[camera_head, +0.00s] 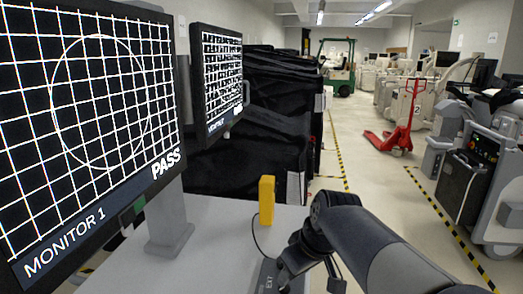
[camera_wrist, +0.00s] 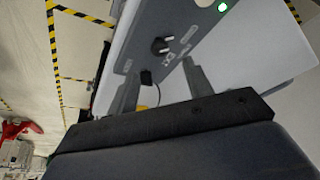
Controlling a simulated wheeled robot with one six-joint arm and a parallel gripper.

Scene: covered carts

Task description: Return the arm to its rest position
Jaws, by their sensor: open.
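My arm (camera_head: 372,244) reaches in from the lower right of the head view, bent over the front of the white table. My gripper (camera_wrist: 160,70) shows in the wrist view with its two grey fingers apart and nothing held between them. I cannot tell whether the fingers touch the panel. In the head view the fingers cannot be made out.
A yellow block (camera_head: 266,200) stands upright on the white table (camera_head: 212,232), with a thin dark cable beside it. Two monitors (camera_head: 85,110) (camera_head: 218,80) stand at left. Black-covered carts (camera_head: 255,135) are behind.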

